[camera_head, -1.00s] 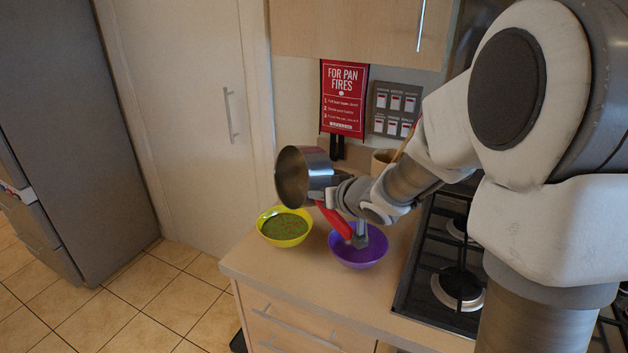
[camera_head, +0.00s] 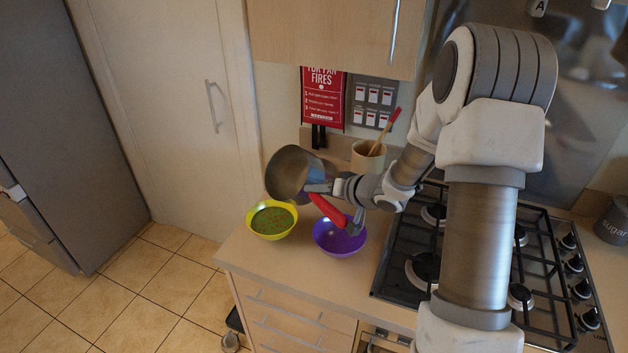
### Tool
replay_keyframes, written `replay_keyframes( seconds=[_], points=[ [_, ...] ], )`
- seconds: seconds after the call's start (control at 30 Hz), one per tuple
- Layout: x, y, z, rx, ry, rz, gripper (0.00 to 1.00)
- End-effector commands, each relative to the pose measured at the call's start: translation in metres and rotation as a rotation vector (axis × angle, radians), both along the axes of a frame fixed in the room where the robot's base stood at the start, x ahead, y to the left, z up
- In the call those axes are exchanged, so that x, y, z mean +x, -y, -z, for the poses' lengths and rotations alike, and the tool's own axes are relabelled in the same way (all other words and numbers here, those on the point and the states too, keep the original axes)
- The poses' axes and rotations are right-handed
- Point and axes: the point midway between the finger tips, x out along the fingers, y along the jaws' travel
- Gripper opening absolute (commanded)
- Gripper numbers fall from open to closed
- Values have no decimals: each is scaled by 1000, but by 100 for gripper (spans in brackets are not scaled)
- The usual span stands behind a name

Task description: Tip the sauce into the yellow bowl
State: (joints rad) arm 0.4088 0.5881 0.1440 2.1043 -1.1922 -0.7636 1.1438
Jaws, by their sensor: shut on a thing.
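A metal saucepan (camera_head: 288,172) with a red handle (camera_head: 327,210) is held in the air, tipped on its side with its open mouth facing left. No sauce shows in the visible part of its inside. My gripper (camera_head: 318,188) is shut on the saucepan near the handle; the fingertips are partly hidden. The yellow bowl (camera_head: 250,228) stands upright on the counter, below the pan and slightly to its left.
A purple bowl (camera_head: 340,240) stands right of the yellow bowl, under the pan's handle, and looks empty. A gas hob (camera_head: 420,268) is at the right. A utensil pot (camera_head: 368,157) stands behind. The counter's front edge (camera_head: 285,285) is close to the bowls.

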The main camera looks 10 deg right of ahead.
Motion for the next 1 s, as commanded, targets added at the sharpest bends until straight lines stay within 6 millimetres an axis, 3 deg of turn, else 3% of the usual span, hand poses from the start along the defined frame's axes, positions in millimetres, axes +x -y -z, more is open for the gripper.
replay_keyframes(
  seconds=[0.03,0.57,0.67,1.0],
  points=[
    [1,2,-6,19,-6,0,0],
    [7,14,4,230,-107,1,0],
    [10,19,14,305,-142,2,0],
    [13,24,5,569,-271,-1,0]
  ],
)
